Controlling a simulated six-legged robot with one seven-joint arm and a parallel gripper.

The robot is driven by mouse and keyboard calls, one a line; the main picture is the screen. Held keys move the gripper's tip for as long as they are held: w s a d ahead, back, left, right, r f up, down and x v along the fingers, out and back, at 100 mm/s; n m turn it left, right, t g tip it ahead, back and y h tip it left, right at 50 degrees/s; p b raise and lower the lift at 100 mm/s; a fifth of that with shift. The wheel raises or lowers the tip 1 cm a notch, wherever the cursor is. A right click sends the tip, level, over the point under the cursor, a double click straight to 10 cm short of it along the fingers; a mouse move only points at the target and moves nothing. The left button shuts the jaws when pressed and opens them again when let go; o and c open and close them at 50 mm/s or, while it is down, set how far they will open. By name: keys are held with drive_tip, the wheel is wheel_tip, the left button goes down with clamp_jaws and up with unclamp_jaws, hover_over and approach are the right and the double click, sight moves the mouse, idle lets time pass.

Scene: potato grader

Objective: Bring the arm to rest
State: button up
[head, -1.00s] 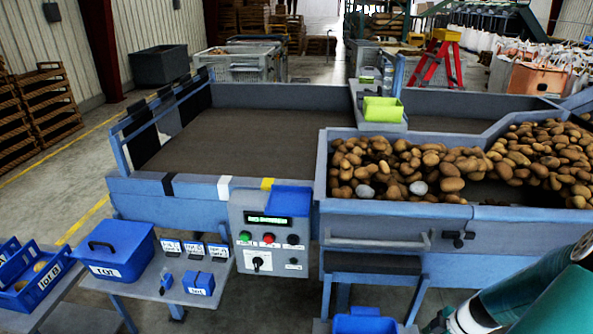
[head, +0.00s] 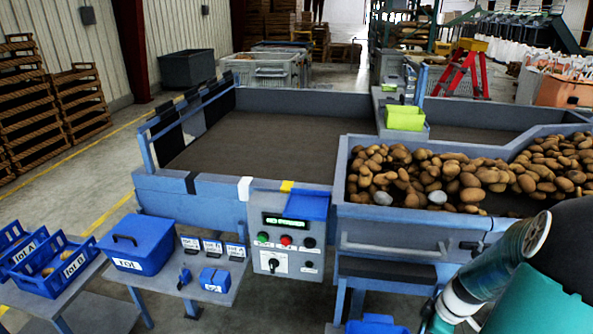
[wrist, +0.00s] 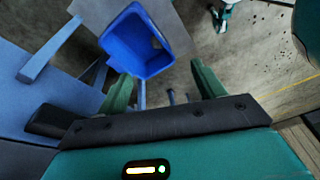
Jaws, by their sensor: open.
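My gripper (wrist: 162,84) shows in the wrist view with its two green fingers wide apart and nothing between them. Beyond the fingers, a blue bin (wrist: 133,45) lies below, with something small and dark inside it. In the head view my arm (head: 490,270) is folded at the lower right, in front of the grader. My fingers cannot be made out in the head view.
The blue grader (head: 400,218) holds many potatoes (head: 450,178) on its right side; its left belt (head: 270,145) is bare. A control panel (head: 287,240) faces me. A side table carries a lidded blue rot box (head: 140,245). A blue bin (head: 376,325) shows at the bottom edge.

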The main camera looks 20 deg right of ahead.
drive_tip(key=w+a+r+m+h, duration=0.2)
drive_tip(key=w+a+r, duration=0.1)
drive_tip(key=a+r, duration=0.5)
drive_tip(key=w+a+r+m+h, duration=0.1)
drive_tip(key=w+a+r+m, duration=0.15)
drive_tip(key=a+r, duration=0.65)
drive_tip(key=s+a+r+m+t, duration=0.1)
drive_tip(key=s+a+r+t, duration=0.1)
drive_tip(key=a+r, duration=0.2)
drive_tip(key=s+a+r+m+t+y, duration=0.1)
drive_tip(key=a+r, duration=0.3)
drive_tip(key=a, duration=0.5)
drive_tip(key=shift+s+a+r+m+t, duration=0.25)
drive_tip(key=shift+s+r+m+t, duration=0.15)
drive_tip(key=shift+s, duration=0.45)
drive_tip(key=c, duration=0.7)
drive_tip(key=shift+d, duration=0.15)
